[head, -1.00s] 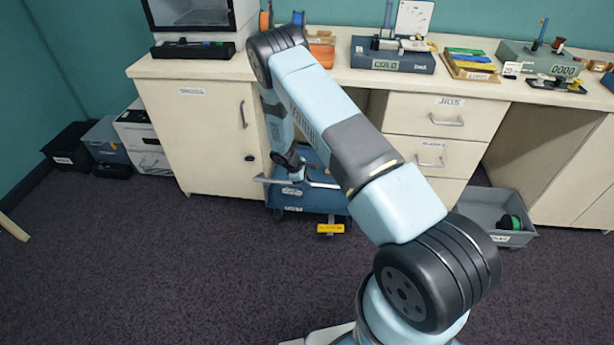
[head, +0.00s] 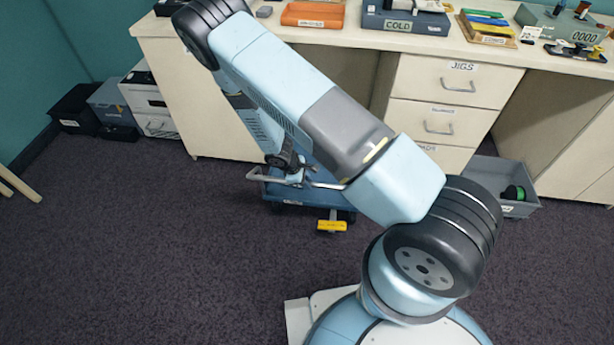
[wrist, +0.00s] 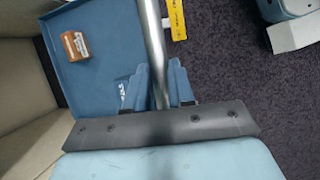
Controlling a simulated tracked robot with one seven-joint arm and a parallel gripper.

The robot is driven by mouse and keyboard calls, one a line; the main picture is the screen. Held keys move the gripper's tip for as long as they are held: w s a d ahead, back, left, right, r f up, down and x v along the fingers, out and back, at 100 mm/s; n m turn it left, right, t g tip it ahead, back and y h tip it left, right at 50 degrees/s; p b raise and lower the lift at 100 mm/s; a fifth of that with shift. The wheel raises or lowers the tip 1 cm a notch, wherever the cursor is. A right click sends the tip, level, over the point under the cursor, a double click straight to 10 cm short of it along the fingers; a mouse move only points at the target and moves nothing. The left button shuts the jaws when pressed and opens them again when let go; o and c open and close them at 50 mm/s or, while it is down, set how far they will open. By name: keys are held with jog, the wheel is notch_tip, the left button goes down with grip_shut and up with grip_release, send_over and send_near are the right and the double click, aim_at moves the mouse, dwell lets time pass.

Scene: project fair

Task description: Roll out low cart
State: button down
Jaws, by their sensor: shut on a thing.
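The low blue cart (head: 299,194) sits on the carpet at the front of the workbench, partly under it. Its grey metal handle (head: 257,176) runs across its front edge. A yellow pedal (head: 331,226) sticks out low at the cart's front. My gripper (head: 290,168) is at the handle, partly hidden by my arm. In the wrist view the handle bar (wrist: 154,50) passes between the fingers of my gripper (wrist: 160,82), which are shut on it. The cart's blue deck (wrist: 98,60) lies beyond, with a small orange-brown box (wrist: 75,45) on it.
Drawers (head: 449,85) stand right of the cart, and a grey bin (head: 521,207) with a green spool lies on the floor there. Dark and white boxes (head: 147,101) stand at the left wall. The carpet in front is clear.

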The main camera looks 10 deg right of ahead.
jog(key=shift+s, duration=0.1)
jog(key=c, duration=1)
grip_release()
jog(key=shift+r, duration=0.1)
jog(key=v, duration=1.3)
jog(key=shift+a+r, duration=0.15)
jog(key=shift+r, duration=0.1)
